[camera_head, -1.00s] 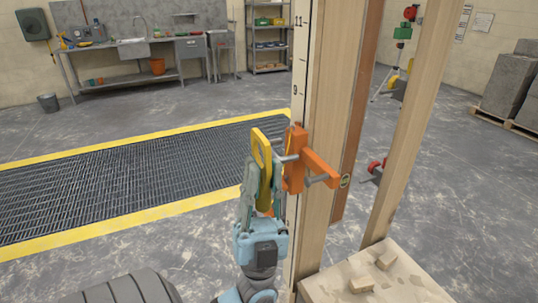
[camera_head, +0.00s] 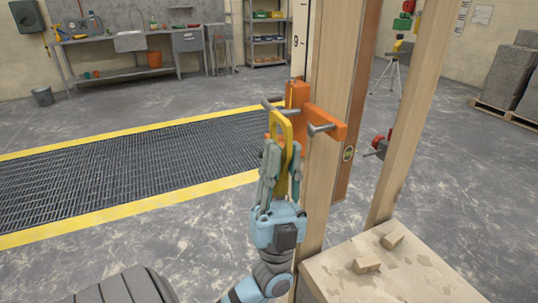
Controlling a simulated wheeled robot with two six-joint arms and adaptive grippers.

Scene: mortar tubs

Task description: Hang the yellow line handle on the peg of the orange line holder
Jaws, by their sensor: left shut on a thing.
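The orange line holder (camera_head: 298,95) is fixed to the upright wooden post. A grey peg (camera_head: 271,104) sticks out from it to the left, and a grey screw shows on its right arm. The yellow line handle (camera_head: 274,122), a long loop, stands upright in my left gripper (camera_head: 283,155), which is shut on its lower part. The handle's top is right at the peg, just below it in the picture. I cannot tell whether the peg passes through the loop or whether they touch. My right gripper is not in view.
A second post (camera_head: 410,120) stands to the right. A board (camera_head: 390,270) with two small wood blocks lies at the lower right. A yellow-edged floor grating (camera_head: 130,155) is on the left. A red-and-grey clamp (camera_head: 380,145) sits between the posts.

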